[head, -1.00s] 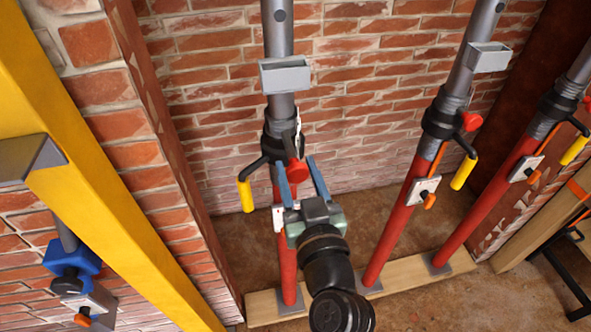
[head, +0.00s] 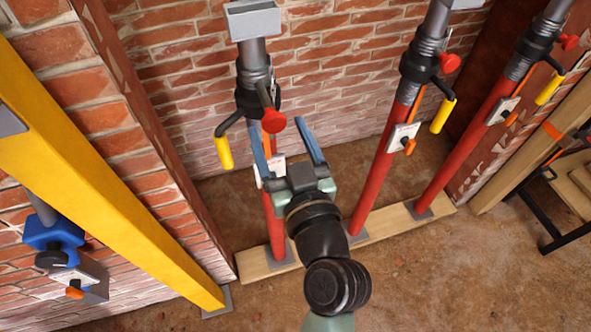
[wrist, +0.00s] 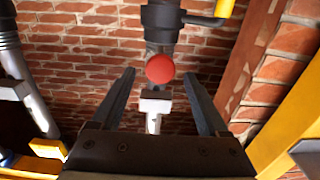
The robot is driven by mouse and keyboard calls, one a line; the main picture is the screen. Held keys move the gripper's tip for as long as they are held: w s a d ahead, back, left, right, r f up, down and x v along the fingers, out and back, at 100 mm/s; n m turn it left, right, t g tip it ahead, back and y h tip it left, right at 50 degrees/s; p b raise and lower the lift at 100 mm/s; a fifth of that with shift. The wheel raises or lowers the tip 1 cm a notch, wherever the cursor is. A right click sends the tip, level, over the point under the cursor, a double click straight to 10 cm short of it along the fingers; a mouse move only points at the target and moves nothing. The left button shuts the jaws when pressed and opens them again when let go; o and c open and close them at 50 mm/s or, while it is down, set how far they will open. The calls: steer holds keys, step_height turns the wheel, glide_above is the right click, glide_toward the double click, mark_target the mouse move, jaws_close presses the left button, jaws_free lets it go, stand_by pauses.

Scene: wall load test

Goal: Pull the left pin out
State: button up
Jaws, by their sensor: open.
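The left prop is a red tube (head: 275,228) with a grey upper tube and a black collar. Its pin shows as a round red knob (head: 274,122) at the collar. In the wrist view the red knob (wrist: 160,68) faces me, in line with the gap between the fingers. My gripper (head: 276,126) is open, with one blue-grey finger on each side of the knob in the picture. I cannot tell whether the fingertips reach around it. My gripper and wrist hide part of the white plate and the red tube. The jaws (wrist: 159,76) look empty.
A black handle with a yellow grip (head: 224,153) sticks out left of the knob. Two similar props stand to the right, with red knobs (head: 449,62) and (head: 569,42). A yellow beam (head: 100,190) slants across the left. A wooden sole board (head: 390,225) lies under the props.

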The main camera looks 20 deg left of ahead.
steer(key=b+v, duration=0.2)
steer(key=v, duration=0.8)
steer(key=shift+b, duration=0.35)
steer(key=w+d+r+m+t+h+p, duration=0.1)
steer(key=w+d+r+t+h+p, duration=0.15)
steer(key=r, duration=1.05)
steer(key=w+d+r+m+t+h+p, duration=0.1)
steer(key=w+r+t+p, duration=0.3)
steer(key=r, duration=1)
steer(key=s+d+r+m+t+h+p, duration=0.1)
steer(key=s+r+m+t+h, duration=0.1)
steer(key=r, duration=0.8)
steer(key=s+d+r+m+t+h+p, duration=0.1)
steer(key=s+d+r+m+t+h, duration=0.1)
steer(key=r, duration=0.7)
steer(key=shift+s+r+m+t+h, duration=0.4)
steer(key=shift+s+t+h, duration=0.3)
steer(key=shift+t+h, duration=0.4)
steer(key=shift+d+f, duration=0.1)
